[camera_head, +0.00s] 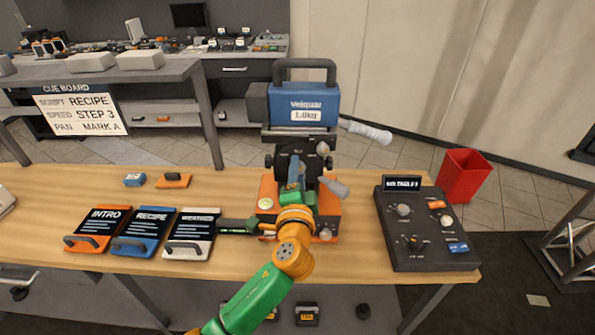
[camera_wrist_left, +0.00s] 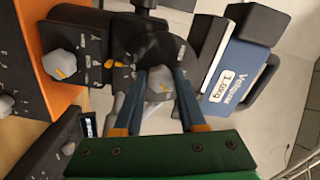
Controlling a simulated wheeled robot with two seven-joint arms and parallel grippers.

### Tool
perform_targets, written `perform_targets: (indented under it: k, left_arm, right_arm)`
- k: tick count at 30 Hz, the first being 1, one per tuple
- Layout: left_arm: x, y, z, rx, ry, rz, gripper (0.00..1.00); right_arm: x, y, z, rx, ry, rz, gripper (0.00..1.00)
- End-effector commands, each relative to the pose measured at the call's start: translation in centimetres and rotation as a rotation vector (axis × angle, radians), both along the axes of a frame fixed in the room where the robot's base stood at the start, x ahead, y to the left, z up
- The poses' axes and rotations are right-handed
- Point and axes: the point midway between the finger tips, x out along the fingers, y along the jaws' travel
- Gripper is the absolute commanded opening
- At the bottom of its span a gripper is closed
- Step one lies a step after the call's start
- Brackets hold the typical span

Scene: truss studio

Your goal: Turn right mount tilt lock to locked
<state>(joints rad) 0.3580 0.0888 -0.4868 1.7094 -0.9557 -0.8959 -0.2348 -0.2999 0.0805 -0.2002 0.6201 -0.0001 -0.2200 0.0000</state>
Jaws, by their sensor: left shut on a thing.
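The camera mount (camera_head: 272,160) stands on an orange base (camera_head: 330,215) and carries a blue Velquar camera (camera_head: 303,105) marked 1.0kg. My left gripper (camera_head: 295,178) reaches the front of the mount from below. In the left wrist view its blue fingers (camera_wrist_left: 160,80) are shut on a grey round knob (camera_wrist_left: 158,84) on the dark mount face, beside printed marks and yellow pointers. The fingers partly hide the knob, and I cannot read its setting. Another grey knob (camera_wrist_left: 60,64) with a yellow mark sits lower on the mount. My right gripper is not in view.
Two grey handles (camera_head: 366,132) stick out right of the mount. A black console (camera_head: 425,255) with knobs stands to the right. INTRO (camera_head: 103,222), RECIPE (camera_head: 149,224) and a third card lie to the left. A red bin (camera_head: 462,176) stands behind the table.

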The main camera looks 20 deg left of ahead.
Motion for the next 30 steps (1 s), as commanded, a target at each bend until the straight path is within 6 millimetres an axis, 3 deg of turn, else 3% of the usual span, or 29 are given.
perform_targets:
  k: [7,8,11,21,30]
  left_arm:
    - [0.0,0.0,-0.1,0.001,0.001,0.001,0.0]
    - [0.0,0.0,-0.1,0.001,0.001,0.001,0.43]
    - [0.0,0.0,-0.1,0.0,0.001,0.001,0.7]
    - [-0.4,-0.2,-0.1,-0.002,-0.001,0.0,0.7]
    - [-5.9,-1.8,-0.4,-0.004,0.002,-0.002,0.7]
  right_arm:
    - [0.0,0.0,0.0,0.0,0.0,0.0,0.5]
    - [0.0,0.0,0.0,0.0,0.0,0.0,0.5]
    - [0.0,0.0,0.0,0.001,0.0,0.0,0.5]
    - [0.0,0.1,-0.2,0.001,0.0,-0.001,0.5]
    - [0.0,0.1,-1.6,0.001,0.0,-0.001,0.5]
